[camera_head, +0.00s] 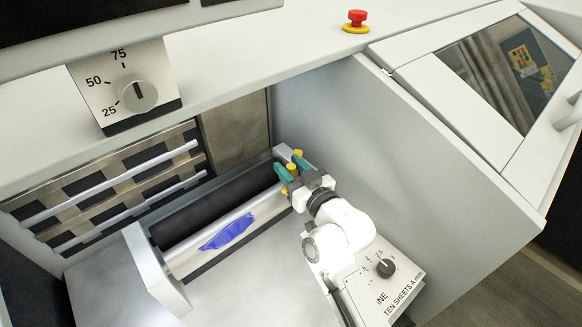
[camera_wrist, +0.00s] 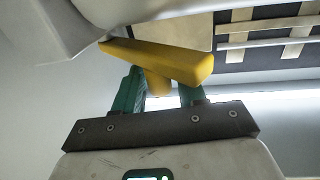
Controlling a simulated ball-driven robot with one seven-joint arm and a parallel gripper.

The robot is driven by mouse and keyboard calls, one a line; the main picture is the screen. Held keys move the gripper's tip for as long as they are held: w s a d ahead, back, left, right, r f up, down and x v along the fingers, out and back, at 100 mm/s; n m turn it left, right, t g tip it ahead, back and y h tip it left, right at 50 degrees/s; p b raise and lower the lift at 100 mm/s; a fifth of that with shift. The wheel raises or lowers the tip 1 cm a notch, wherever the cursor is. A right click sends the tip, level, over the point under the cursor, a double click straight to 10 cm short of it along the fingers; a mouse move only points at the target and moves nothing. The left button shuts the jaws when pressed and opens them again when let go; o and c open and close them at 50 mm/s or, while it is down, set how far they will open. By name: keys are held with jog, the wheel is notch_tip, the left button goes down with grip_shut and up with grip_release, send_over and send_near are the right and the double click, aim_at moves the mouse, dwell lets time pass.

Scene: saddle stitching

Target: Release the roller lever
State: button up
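The roller lever (camera_wrist: 165,60) is a yellow bar with a stubby yellow piece under it. In the wrist view it lies across the ends of my gripper's green fingers (camera_wrist: 160,92). The fingers stand apart, one on each side of the stubby piece, with the left finger close to it. Whether they touch it is not clear. In the head view my gripper (camera_head: 288,172) is at the right end of the roller unit, with small yellow parts of the lever (camera_head: 298,154) showing around the fingers. The light roller (camera_head: 228,232) carries a blue smear.
A grey side wall (camera_head: 350,140) stands close to the right of my gripper. A dial panel (camera_head: 385,268) lies at the lower right. A grey end block (camera_head: 155,270) bounds the roller unit at left. A red emergency button (camera_head: 357,18) sits on top.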

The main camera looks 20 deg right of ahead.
grip_shut()
jog(key=shift+f+b, duration=0.1)
jog(key=shift+b, duration=0.25)
jog(key=shift+d+f+y+b, duration=0.2)
jog(key=shift+d+y+b, duration=0.1)
jog(key=shift+b, duration=0.9)
jog(key=d+n+y+b, duration=0.1)
jog(key=b, duration=0.3)
jog(key=shift+s, duration=0.15)
jog(key=n+g+y+b, duration=0.1)
jog(key=b, duration=0.2)
jog(key=d+n+y+b, duration=0.1)
jog(key=y+b, duration=0.1)
jog(key=b, duration=0.1)
jog(key=shift+s+d+g, duration=0.2)
jog(key=shift+s+g, duration=0.1)
jog(key=shift+g, duration=0.1)
jog(key=shift+s+d+r+n+g+y+b, duration=0.1)
jog(key=shift+d+r+n+g+y+b, duration=0.1)
jog(key=shift+n+y+b, duration=0.2)
jog(key=shift+s+d+r+n+g+y+b, duration=0.1)
jog(key=shift+n+g+y+b, duration=0.1)
jog(key=shift+n+y+b, duration=0.25)
jog(key=shift+a, duration=0.1)
